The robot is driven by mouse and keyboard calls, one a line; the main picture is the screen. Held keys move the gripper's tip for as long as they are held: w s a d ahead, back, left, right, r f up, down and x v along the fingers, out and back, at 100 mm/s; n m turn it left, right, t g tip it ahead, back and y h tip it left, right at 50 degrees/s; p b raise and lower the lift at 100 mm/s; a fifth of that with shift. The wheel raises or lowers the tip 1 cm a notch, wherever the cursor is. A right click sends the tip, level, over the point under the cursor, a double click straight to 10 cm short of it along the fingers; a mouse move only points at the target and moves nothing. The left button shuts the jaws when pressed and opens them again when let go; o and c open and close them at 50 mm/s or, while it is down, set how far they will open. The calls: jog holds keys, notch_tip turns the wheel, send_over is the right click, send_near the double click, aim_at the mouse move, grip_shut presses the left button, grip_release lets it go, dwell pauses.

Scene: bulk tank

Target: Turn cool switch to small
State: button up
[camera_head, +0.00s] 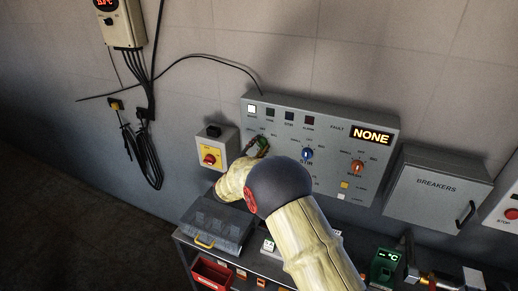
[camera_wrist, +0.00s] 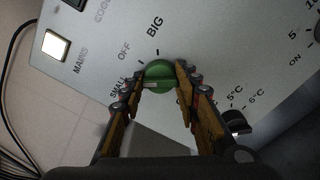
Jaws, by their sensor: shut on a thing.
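The cool switch is a green round knob (camera_wrist: 160,76) on the grey control panel, with OFF, BIG and SMALL printed around it. A pale pointer mark on it faces left in the wrist view, roughly toward the partly covered SMALL label (camera_wrist: 118,86). My gripper (camera_wrist: 160,80) is shut on the knob, one finger on each side. In the head view my gripper (camera_head: 262,145) reaches the left part of the control panel (camera_head: 320,118), and my arm hides the panel's lower left part.
A blue knob (camera_head: 307,154) and an orange knob (camera_head: 358,167) sit to the right on the panel. A yellow box with a red knob (camera_head: 210,159) is at left, a BREAKERS box (camera_head: 436,186) at right. A cart with a clear-lidded case (camera_head: 215,225) stands below.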

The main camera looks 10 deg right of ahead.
jog(key=shift+f+n, duration=0.1)
jog(key=shift+n, duration=1.1)
jog(key=o, duration=1.2)
jog(key=shift+c, duration=0.2)
jog(key=shift+a, duration=0.1)
jog(key=v, duration=1.2)
